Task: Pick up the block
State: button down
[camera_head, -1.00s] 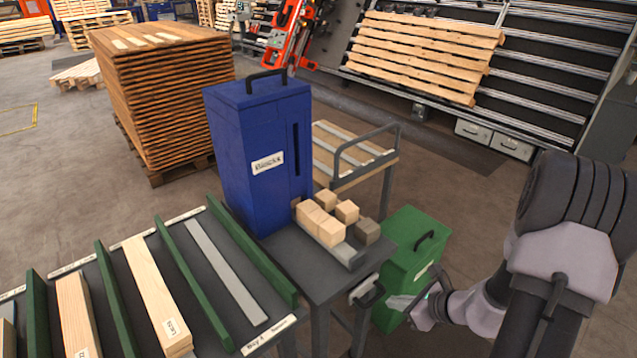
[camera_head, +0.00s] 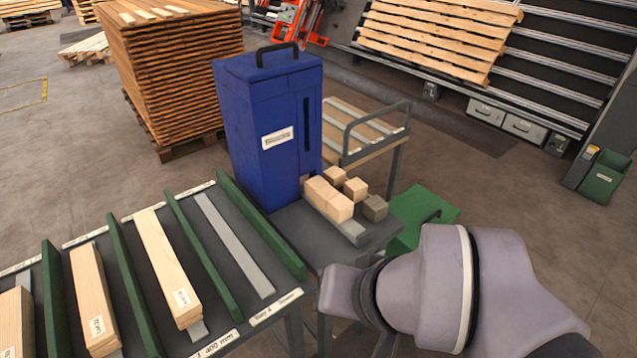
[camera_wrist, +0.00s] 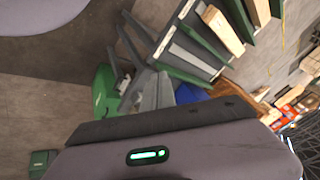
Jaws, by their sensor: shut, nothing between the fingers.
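One block, the rightmost, is darker and grey-brown (camera_head: 375,208). The chute lies on a small grey stand (camera_head: 290,234). My gripper's housing with a green light fills the bottom of the wrist view, and my gripper (camera_wrist: 152,98) is shut and empty. The gripper is apart from the blocks, on the near side of the stand. I cannot make out the blocks in the wrist view.
A rack (camera_head: 232,245) with green dividers and wooden boards stands to the left. A green bin (camera_head: 411,213) is right of the stand, partly behind my arm. A low cart (camera_head: 365,135) stands behind the blocks. Open floor lies to the right.

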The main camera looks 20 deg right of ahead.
aim_at(340, 208)
jog(key=i+l+u, duration=0.15)
jog(key=i+l, duration=0.7)
jog(key=i, duration=0.1)
